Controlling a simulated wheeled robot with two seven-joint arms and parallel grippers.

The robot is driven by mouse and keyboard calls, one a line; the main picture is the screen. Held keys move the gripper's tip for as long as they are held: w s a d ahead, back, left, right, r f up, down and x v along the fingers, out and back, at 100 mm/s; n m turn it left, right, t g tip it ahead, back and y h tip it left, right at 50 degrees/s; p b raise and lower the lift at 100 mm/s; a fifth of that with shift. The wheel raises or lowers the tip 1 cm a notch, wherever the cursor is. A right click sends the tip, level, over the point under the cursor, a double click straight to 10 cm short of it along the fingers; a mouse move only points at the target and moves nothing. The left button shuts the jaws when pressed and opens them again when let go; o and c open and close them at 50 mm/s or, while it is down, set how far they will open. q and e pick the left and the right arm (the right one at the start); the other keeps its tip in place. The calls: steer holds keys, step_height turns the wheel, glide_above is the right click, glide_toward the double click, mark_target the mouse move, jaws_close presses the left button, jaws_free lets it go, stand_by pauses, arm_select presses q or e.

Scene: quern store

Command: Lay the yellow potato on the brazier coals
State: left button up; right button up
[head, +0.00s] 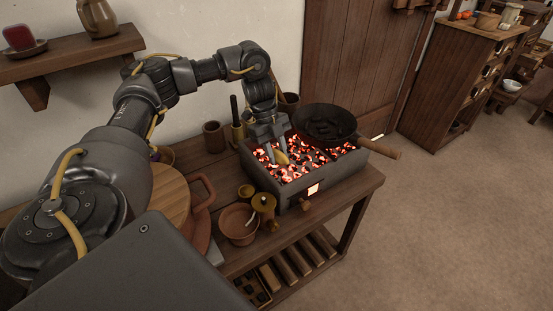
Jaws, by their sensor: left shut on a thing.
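The yellow potato (282,159) is between the fingers of my left gripper (278,150), which is shut on it. The gripper points down over the left part of the brazier (270,185), a grey box full of glowing red coals (305,172). The potato is at or just above the coals; I cannot tell whether it touches them. The fingers hide part of the potato. My right gripper is not in view.
A black pan (324,124) with a wooden handle rests over the brazier's back right. A wooden cup (214,136) stands behind left. Coals right of the gripper are bare.

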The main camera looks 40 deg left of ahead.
arm_select(q)
step_height(320, 180, down, 2)
steer(key=shift+f, duration=0.15)
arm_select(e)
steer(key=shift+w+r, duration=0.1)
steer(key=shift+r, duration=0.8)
arm_select(q)
steer(key=shift+f, duration=0.1)
steer(key=o, duration=1.1)
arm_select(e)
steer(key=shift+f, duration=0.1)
